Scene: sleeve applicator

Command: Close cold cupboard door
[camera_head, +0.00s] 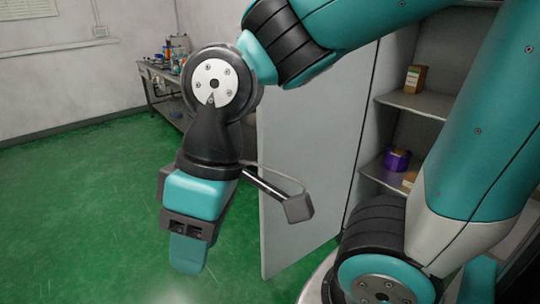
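The cupboard door (300,200) is a tall pale grey panel. It stands open, swung out to the left of the cupboard (435,50), whose shelves show behind my arm. My gripper (188,262) hangs down left of the door's free edge, in front of the green floor in the picture. I see a gap between it and the door's edge in this view, but its depth relative to the door is unclear. Its fingers show nearly edge-on, so I cannot tell whether they are open. I see nothing held. My arm hides the door's top and part of the cupboard.
A small brown box (414,80) stands on the upper shelf, and a purple container (397,159) on a lower one. A workbench (150,75) with bottles stands at the back wall. The green floor (80,220) on the left is clear.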

